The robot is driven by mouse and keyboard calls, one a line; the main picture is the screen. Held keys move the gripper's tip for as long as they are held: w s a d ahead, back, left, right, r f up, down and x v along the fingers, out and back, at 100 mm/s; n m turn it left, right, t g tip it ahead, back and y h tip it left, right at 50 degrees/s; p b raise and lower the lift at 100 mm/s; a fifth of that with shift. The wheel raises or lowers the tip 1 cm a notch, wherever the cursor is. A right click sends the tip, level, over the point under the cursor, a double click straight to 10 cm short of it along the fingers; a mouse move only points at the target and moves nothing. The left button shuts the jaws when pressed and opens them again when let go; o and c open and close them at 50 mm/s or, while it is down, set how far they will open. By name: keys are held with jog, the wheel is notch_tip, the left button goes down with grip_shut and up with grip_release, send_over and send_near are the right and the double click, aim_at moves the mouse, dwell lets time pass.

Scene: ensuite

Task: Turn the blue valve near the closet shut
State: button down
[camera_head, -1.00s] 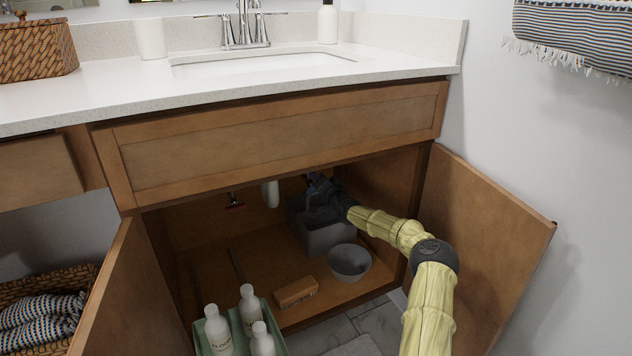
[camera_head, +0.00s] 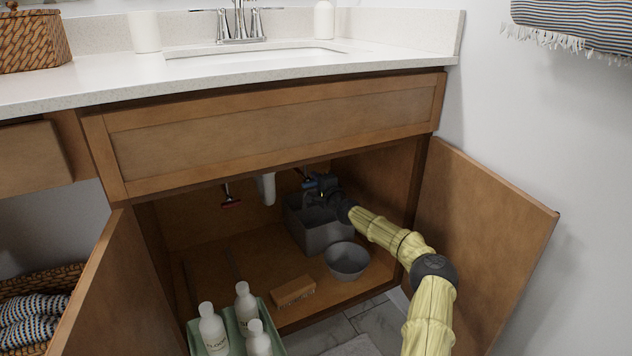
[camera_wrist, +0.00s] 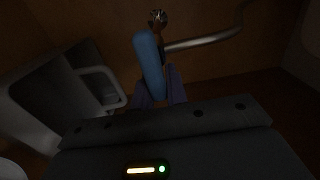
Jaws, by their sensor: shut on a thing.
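The blue valve handle (camera_wrist: 150,65) stands between my gripper's fingers in the wrist view, with its metal stem and a pipe behind it. My gripper (camera_wrist: 160,88) is shut on this handle. In the head view my gripper (camera_head: 312,183) is inside the open sink cabinet, above a grey bin, and a small bit of blue shows at its fingers. My arm hides part of the cabinet's right side. A red valve (camera_head: 231,202) sits on the back wall, left of the white drain pipe (camera_head: 267,188).
A grey bin (camera_head: 322,238), a grey bowl (camera_head: 347,261) and a wooden brush (camera_head: 293,291) lie on the cabinet floor. A green tray (camera_head: 278,339) with white bottles stands at the front. The open doors flank both sides (camera_head: 480,240) (camera_head: 105,290).

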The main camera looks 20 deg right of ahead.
jog(key=shift+f, duration=0.1)
dwell(0.3)
jog(key=c, duration=1.4)
grip_release()
jog(key=shift+s, duration=0.15)
